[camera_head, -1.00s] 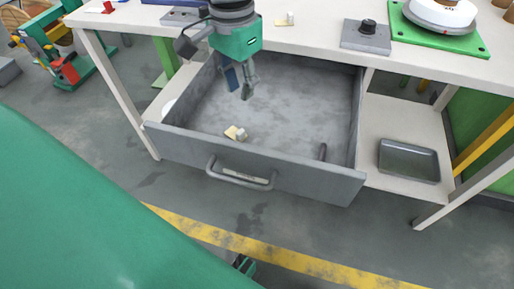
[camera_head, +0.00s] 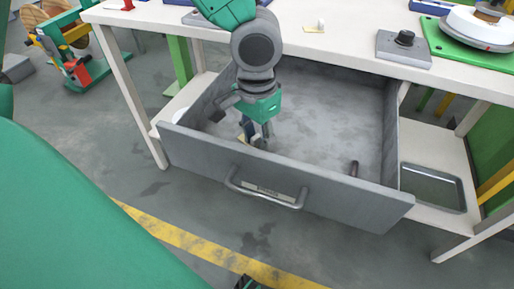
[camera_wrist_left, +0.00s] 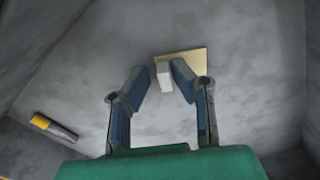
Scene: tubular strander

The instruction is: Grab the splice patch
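The splice patch, which I take to be the pale yellow plate with a white block (camera_wrist_left: 196,60), lies on the drawer floor. In the head view only a bit of it (camera_head: 242,139) shows beside my fingers. My left gripper (camera_head: 253,136) reaches down into the drawer over it. In the left wrist view its fingers (camera_wrist_left: 159,78) are apart, with the white block between the tips. I cannot tell whether they touch it. A dark green part at the bottom edge of the head view may be my right gripper (camera_head: 246,283); its fingers cannot be made out.
The grey drawer (camera_head: 330,204) stands open under the white table (camera_head: 345,50). A dark cylinder (camera_head: 353,168) with a yellow end (camera_wrist_left: 40,121) lies in it. A similar pale plate with a white block (camera_head: 314,27) sits on the table. A metal tray (camera_head: 432,188) is on the shelf at right.

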